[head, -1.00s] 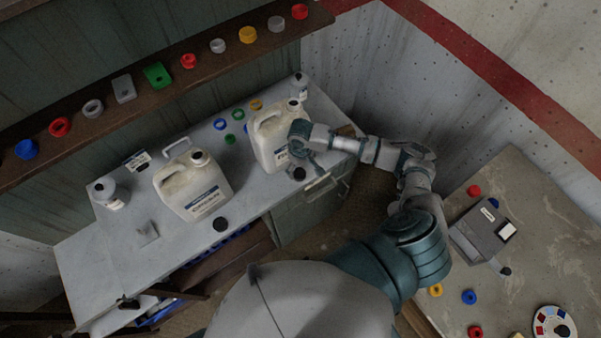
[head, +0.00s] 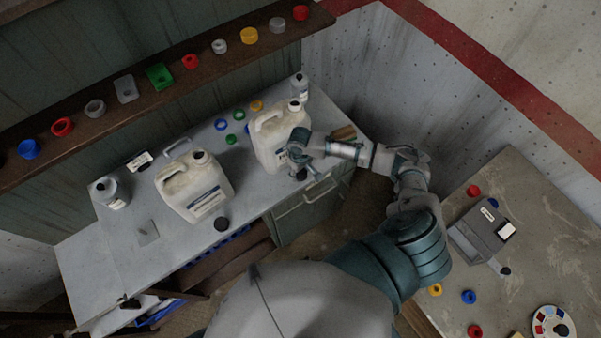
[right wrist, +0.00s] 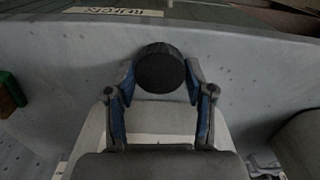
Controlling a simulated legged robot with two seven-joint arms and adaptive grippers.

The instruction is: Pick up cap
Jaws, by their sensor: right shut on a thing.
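A round black cap (right wrist: 159,68) sits between the fingers of my right gripper (right wrist: 160,80) in the right wrist view, with both fingertips against its sides. In the head view my right gripper (head: 300,172) is at the front edge of the workbench, in front of the right-hand white jug, and the cap in it is mostly hidden. Another black cap (head: 221,224) lies near the bench's front edge, in front of the left-hand jug. My left gripper is not in view.
Two white jugs, left (head: 193,187) and right (head: 270,135), stand on the grey workbench (head: 125,240). Small bottles (head: 110,192) and coloured rings (head: 221,124) are also there. A shelf (head: 150,103) with several coloured parts runs behind. A second table (head: 530,230) is at right.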

